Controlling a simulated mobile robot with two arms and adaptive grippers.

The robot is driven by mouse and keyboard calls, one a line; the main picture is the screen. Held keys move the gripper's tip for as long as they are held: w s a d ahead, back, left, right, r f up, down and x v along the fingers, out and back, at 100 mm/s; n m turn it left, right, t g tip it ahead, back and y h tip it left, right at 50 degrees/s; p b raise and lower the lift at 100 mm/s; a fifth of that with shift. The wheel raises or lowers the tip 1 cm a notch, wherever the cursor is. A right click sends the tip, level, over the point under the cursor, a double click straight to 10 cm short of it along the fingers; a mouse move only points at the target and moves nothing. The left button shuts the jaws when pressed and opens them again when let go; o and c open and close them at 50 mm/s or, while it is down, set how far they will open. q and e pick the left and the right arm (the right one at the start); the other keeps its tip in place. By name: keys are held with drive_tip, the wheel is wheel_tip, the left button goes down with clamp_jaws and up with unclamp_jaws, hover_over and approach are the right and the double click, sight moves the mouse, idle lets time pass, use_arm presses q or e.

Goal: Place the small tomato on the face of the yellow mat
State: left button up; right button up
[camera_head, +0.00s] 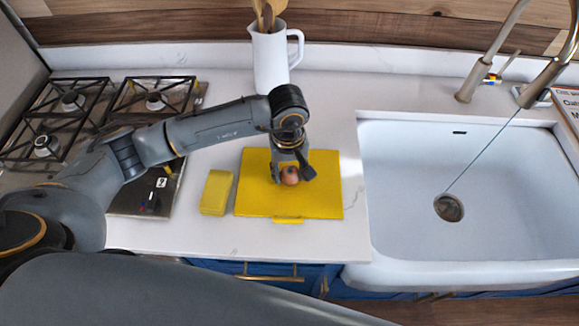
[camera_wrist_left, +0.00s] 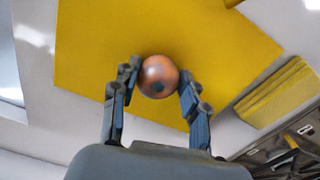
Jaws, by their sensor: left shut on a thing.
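The small tomato (camera_head: 290,176) is round and orange-red, held between the fingers of my left gripper (camera_head: 292,178) over the middle of the yellow mat (camera_head: 320,202). In the left wrist view the tomato (camera_wrist_left: 158,77) sits between both fingertips, with the yellow mat (camera_wrist_left: 215,40) behind it. I cannot tell whether the tomato touches the mat. The mat lies flat on the white counter. My right gripper is not in view.
A yellow sponge-like block (camera_head: 216,192) lies just left of the mat. A gas stove (camera_head: 75,125) is at the left, a white sink (camera_head: 430,220) at the right. A white pitcher with wooden utensils (camera_head: 271,60) stands behind the mat.

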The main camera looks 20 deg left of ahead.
sight(289, 172)
use_arm(q)
drive_tip(key=shift+f, duration=0.15)
drive_tip(key=o, duration=1.1)
drive_tip(key=shift+o, duration=0.2)
drive_tip(key=shift+r, duration=0.25)
wheel_tip(289, 172, up, 12)
drive_tip(key=b, duration=0.4)
drive_tip(key=shift+f, duration=0.1)
